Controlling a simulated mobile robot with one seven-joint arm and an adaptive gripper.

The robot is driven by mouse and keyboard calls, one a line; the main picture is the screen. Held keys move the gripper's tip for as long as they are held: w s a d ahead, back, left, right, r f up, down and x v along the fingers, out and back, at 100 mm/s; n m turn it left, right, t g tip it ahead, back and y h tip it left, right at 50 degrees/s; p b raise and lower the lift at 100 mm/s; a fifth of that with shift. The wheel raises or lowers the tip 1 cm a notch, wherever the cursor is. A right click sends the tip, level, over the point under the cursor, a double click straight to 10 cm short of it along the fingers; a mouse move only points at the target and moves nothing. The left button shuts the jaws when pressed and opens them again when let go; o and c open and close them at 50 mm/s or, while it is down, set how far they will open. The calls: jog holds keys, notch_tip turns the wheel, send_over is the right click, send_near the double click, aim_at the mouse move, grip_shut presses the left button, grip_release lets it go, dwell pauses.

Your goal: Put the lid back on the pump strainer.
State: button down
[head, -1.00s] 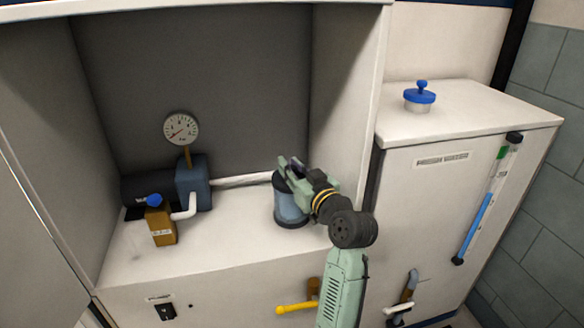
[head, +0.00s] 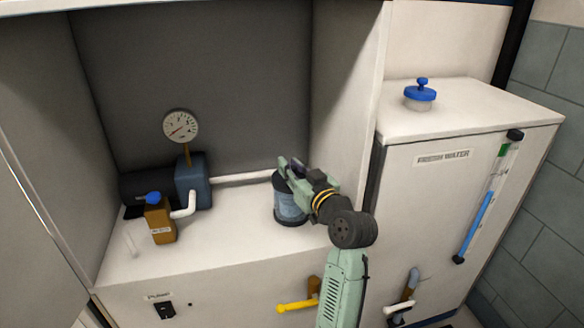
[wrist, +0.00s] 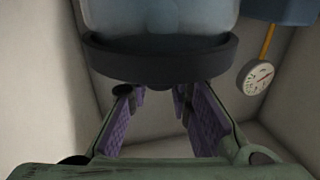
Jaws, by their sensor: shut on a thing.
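The pump strainer (head: 292,207) is a clear bluish cylinder with a dark base, standing at the right of the cabinet shelf. Its bowl (wrist: 160,18) fills the top of the wrist view, which looks upside down. The dark round lid (wrist: 108,60) lies against the bowl's top end, with no gap visible; I cannot tell if it is fully seated. My gripper (head: 287,166) is at the strainer's top, and its purple-padded fingers (wrist: 160,100) reach to the lid's middle. It is shut on the lid, though the grip point is mostly hidden.
A white pipe (head: 240,179) runs to the strainer. The cabinet's right wall is close. A blue-capped fitting (head: 420,95) tops the fresh water tank (head: 470,105). The front shelf middle is clear.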

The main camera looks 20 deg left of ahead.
jog(key=shift+f, duration=0.2)
jog(key=c, duration=1.4)
grip_release()
jog(key=shift+o, duration=0.2)
